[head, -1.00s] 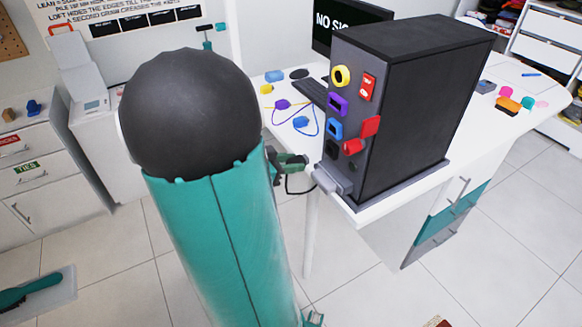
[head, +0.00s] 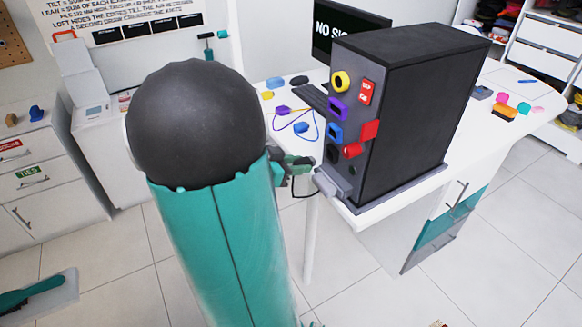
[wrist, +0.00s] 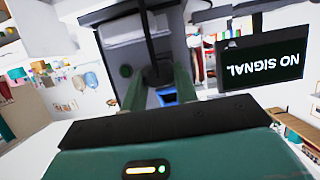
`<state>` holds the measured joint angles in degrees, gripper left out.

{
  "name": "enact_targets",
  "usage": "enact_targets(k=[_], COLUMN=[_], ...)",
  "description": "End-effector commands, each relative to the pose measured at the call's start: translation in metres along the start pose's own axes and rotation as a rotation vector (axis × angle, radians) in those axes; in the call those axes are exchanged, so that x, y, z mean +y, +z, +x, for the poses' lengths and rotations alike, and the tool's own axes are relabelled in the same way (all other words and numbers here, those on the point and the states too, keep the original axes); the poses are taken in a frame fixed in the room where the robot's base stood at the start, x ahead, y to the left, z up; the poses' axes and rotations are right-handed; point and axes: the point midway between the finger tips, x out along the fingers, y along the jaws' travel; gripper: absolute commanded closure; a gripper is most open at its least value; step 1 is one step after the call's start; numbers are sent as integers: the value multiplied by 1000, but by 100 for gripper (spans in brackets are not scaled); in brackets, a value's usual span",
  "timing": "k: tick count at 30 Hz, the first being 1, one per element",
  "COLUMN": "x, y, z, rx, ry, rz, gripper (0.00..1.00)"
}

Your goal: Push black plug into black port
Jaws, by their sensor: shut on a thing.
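My gripper (head: 300,163) is just left of the front face of the black computer tower (head: 415,110), level with its lower ports. In the wrist view my gripper (wrist: 160,84) is shut on the black plug (wrist: 157,74), a dark piece between its green fingers. A black cable (wrist: 149,35) runs from the plug. The cable also loops below my gripper in the head view. The black port (head: 332,153) is low on the tower's front, below the blue port (head: 335,132). My gripper hides the plug in the head view. I cannot tell whether plug and port touch.
Yellow (head: 340,81) and purple (head: 337,107) ports are above the blue one. Red parts (head: 370,129) stick out beside the ports. A grey ledge (head: 335,187) juts out below. Loose plugs and a cable lie on the white desk (head: 283,92) behind.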

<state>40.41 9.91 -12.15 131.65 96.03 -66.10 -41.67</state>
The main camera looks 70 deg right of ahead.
Motion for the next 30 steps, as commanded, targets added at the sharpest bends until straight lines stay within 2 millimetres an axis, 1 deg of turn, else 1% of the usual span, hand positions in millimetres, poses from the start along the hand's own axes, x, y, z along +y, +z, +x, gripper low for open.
enact_targets(k=[6, 12, 18, 30], x=[1, 2, 2, 2], y=[-6, -10, -12, -12], z=[19, 29, 32, 32], rx=[0, 0, 0, 0], ry=[2, 1, 0, 0], rz=[0, -1, -1, -1], gripper=[98, 98, 98, 98])
